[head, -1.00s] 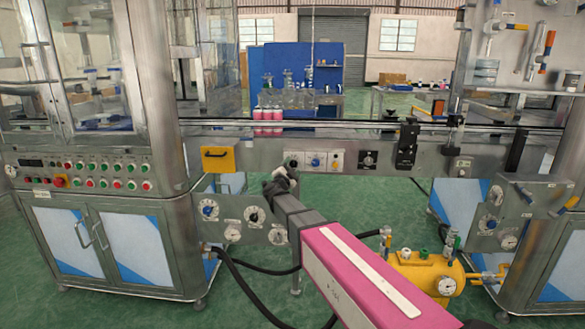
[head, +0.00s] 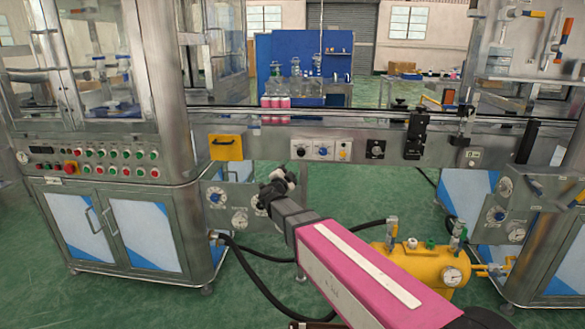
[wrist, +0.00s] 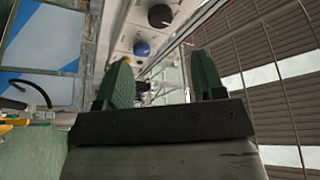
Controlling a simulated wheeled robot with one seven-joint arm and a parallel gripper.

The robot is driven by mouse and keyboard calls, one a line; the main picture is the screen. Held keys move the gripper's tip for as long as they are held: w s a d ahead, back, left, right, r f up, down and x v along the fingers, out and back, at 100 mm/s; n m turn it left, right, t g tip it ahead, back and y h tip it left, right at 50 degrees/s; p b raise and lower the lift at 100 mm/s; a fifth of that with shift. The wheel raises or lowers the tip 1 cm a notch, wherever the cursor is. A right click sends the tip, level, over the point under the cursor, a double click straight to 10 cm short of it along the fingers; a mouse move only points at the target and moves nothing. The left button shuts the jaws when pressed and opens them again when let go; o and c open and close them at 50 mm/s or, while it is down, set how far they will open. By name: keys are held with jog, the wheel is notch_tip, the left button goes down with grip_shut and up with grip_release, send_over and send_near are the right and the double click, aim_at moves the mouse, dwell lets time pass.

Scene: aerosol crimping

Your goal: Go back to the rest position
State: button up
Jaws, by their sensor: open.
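My gripper (head: 277,184) is at the end of my pink arm, in front of the machine's conveyor frame and below its rail in the head view. In the wrist view my gripper (wrist: 165,85) shows two green-padded fingers apart, with nothing between them. The fingertips are small and partly hidden by the wrist in the head view. The control panel with knobs (wrist: 142,48) shows beyond the fingers in the wrist view.
The conveyor (head: 350,118) runs across between two steel machine cabinets. A yellow tank (head: 420,262) with a gauge and black hoses stands low at the right.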

jog(key=s+d+f+n+g+y, duration=0.35)
jog(key=d+f+n+y, duration=0.2)
jog(key=f+n, duration=0.2)
jog(key=s+d+f+n+g+y, duration=0.2)
jog(key=d+f+n+g+y, duration=0.35)
jog(key=f, duration=0.25)
jog(key=s+d+f+g+h, duration=0.1)
jog(key=s+d+f+g, duration=0.3)
jog(key=s+d, duration=0.4)
jog(key=s+d+f+n+g+h, duration=0.1)
jog(key=s+d+f+g+h, duration=0.1)
jog(key=s+d+f+g, duration=0.3)
jog(key=s+d+g, duration=0.1)
jog(key=s+d, duration=0.1)
jog(key=s, duration=0.2)
jog(key=shift+s+d+f+n+h, duration=0.3)
jog(key=shift+s+d, duration=0.05)
jog(key=shift+d, duration=0.05)
